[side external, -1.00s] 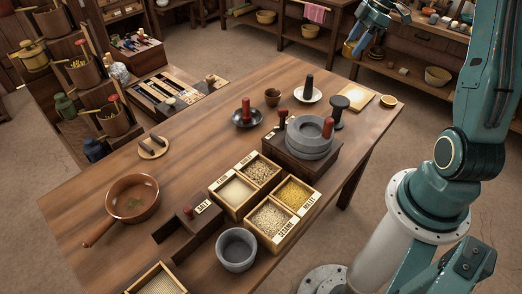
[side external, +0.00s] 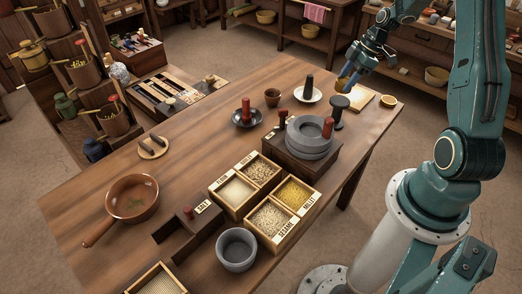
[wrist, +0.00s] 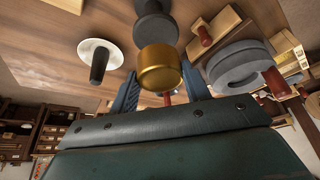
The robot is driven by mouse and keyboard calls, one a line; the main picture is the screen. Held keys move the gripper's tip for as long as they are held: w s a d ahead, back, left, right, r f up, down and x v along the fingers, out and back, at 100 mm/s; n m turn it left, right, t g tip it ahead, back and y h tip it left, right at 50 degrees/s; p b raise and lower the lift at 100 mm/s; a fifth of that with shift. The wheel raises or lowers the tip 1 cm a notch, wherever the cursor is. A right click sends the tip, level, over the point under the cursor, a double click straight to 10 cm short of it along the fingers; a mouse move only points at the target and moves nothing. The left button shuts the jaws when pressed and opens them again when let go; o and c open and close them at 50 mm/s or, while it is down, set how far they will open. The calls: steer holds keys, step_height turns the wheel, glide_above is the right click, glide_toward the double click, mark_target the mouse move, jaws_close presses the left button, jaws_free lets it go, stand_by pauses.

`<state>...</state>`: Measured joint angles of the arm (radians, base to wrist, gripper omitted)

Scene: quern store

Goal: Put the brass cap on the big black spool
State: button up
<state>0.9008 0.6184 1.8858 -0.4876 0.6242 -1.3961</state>
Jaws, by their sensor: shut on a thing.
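The brass cap (wrist: 160,68) is a short golden cylinder held between the two blue fingers of my gripper (wrist: 161,90). In the side external view my gripper (side external: 346,80) is above the far right part of the table, with the cap (side external: 341,85) showing small at its tip. The big black spool (side external: 338,111) stands upright on the table, just below and left of the cap in that view. In the wrist view the spool (wrist: 155,24) shows right beyond the cap, which overlaps its edge in the picture. The gap between them is hard to judge.
A grey stone quern (side external: 308,137) with a red-brown handle stands close to the spool. A white saucer (side external: 299,96) with a black pestle is on its other side. A pale board (side external: 363,96) and a halved orange fruit (side external: 389,101) lie near the table's far corner.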

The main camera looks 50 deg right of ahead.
steer(key=shift+f, duration=2.05)
steer(key=shift+f, duration=0.1)
steer(key=o, duration=1)
steer(key=v, duration=1.2)
